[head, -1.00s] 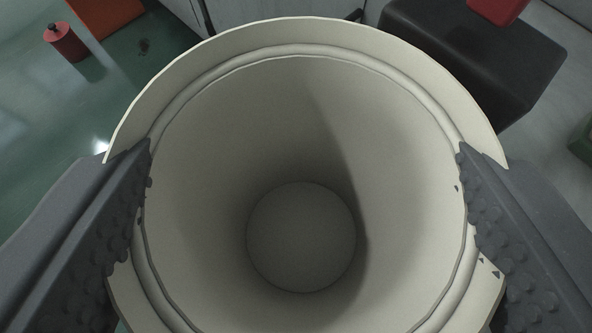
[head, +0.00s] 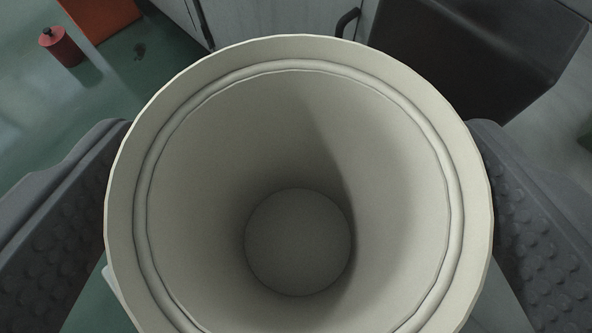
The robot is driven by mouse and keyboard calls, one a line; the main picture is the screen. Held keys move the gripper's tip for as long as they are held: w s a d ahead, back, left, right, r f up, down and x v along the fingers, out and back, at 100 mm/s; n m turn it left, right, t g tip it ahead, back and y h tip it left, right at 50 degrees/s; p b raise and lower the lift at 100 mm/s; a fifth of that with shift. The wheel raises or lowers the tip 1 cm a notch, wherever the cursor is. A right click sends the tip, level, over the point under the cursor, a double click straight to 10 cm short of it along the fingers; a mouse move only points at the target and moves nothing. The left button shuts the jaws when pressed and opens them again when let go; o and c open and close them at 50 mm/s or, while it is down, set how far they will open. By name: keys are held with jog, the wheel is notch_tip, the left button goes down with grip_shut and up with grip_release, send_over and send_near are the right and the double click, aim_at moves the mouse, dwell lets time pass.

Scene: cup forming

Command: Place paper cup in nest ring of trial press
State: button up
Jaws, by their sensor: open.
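The pale paper cup (head: 300,140) fills the middle of the head view. I look down through its mouth to its round bottom, and it looks empty. A wider pale band (head: 127,190) surrounds the cup's rolled rim; I cannot tell whether it is the nest ring or part of the cup. My gripper (head: 300,125) is open, with one dark, studded finger on each side, outside the pale band. No clear gap shows between the band and the fingers. The outside of the cup and what it rests on are hidden.
A large black block (head: 480,50) stands behind to the right. A grey cabinet front (head: 270,18) with a dark handle is at the back. A red canister (head: 61,46) and an orange-red object (head: 100,16) are on the green floor at the far left.

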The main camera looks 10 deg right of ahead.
jog(key=v, duration=1.1)
jog(key=shift+s+p, duration=0.3)
jog(key=shift+s, duration=0.05)
jog(key=shift+r, duration=0.1)
notch_tip(320, 180, up, 25)
jog(key=s+a+n+t+y, duration=0.1)
jog(key=a+t+y, duration=0.1)
jog(key=a, duration=0.1)
jog(key=s+d+r, duration=0.2)
jog(key=s+r, duration=0.4)
jog(key=r, duration=0.4)
jog(key=s+d+r+t, duration=0.1)
jog(key=s+d+r, duration=0.1)
jog(key=s+r, duration=0.5)
notch_tip(320, 180, up, 4)
jog(key=shift+s+d+f+n, duration=0.1)
jog(key=shift+s+d+n, duration=0.15)
jog(key=shift+n, duration=0.15)
